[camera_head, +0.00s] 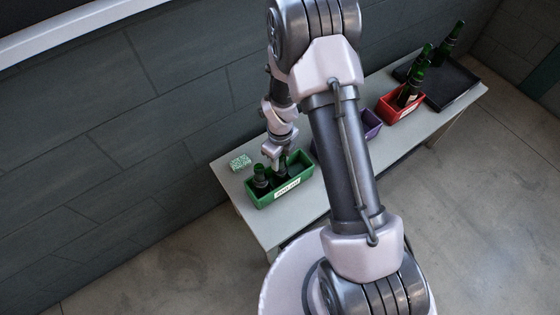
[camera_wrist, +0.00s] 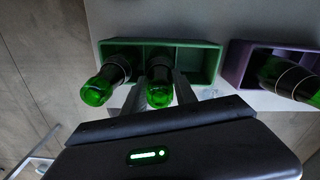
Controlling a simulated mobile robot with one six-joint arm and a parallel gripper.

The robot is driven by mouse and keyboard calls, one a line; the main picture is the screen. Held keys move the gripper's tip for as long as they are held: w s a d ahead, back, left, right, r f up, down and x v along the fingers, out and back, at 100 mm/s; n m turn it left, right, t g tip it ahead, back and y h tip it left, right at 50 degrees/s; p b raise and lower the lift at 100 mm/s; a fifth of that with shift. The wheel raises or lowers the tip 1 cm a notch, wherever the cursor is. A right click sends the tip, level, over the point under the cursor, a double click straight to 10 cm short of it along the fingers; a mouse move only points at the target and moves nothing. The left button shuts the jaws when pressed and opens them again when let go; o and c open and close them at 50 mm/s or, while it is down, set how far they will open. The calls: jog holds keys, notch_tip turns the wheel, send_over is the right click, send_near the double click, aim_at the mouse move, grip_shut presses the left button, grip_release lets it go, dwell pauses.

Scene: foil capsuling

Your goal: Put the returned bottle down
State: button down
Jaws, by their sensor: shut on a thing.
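My gripper (camera_head: 279,160) is over the green crate (camera_head: 299,185) at the near end of the table. In the wrist view, its two fingers (camera_wrist: 162,97) are shut around the neck of a dark green bottle (camera_wrist: 159,72). This bottle is in line with the crate's middle compartment; whether its base touches the floor of the crate is hidden. Another green bottle (camera_head: 261,174) stands in the left compartment, beside the held one; it also shows in the wrist view (camera_wrist: 99,92). The crate's right compartment (camera_wrist: 203,62) looks empty in the wrist view.
A purple crate (camera_wrist: 238,62) with a bottle (camera_wrist: 288,76) is just right of the green one. Farther along are a red crate (camera_head: 395,116) with bottles and a black tray (camera_head: 465,80). A green patterned patch (camera_head: 240,162) lies at the table's left. My arm hides the table's middle.

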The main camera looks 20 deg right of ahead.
jog(key=c, duration=1)
grip_release()
jog(key=s+r+n+t+p, duration=0.1)
jog(key=r+n+p, duration=0.15)
jog(key=r, duration=0.75)
jog(key=s+a+r+n+t+p, duration=0.1)
jog(key=r+n, duration=0.3)
jog(key=r, duration=0.6)
jog(key=s+r+n+p, duration=0.1)
jog(key=s+r+n, duration=0.15)
jog(key=r, duration=0.65)
jog(key=s+a+r+n+t+y, duration=0.2)
jog(key=s+a+r+n+t, duration=0.1)
jog(key=s+r+n, duration=0.9)
jog(key=s+n, duration=0.2)
jog(key=n, duration=0.2)
jog(key=shift+s+r+t, duration=0.25)
jog(key=shift+r+t, duration=0.05)
jog(key=shift+t, duration=0.1)
